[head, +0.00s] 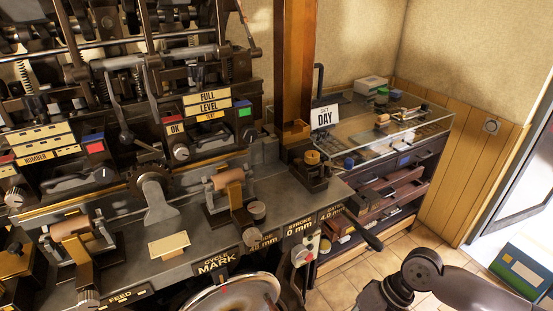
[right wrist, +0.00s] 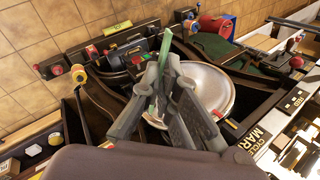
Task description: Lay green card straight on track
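In the right wrist view a narrow green card (right wrist: 164,68) stands nearly edge-on between the fingertips of my right gripper (right wrist: 166,88). The gripper's dark fingers are closed on it, and its lower part is hidden between them. The card is in front of a round silver dish (right wrist: 213,88) and apart from the bench. The dish's rim also shows at the bottom of the head view (head: 240,292). Neither the green card nor my right gripper shows in the head view. I cannot tell for sure which part is the track. My left gripper is in neither view.
In the head view a cream card (head: 168,244) lies on the grey bench (head: 190,213) among rollers and knobs. A lever machine (head: 140,100) stands behind. A glass-topped cabinet (head: 350,130) with open drawers (head: 395,187) is at the right. Dark curved rails (right wrist: 105,108) flank the dish.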

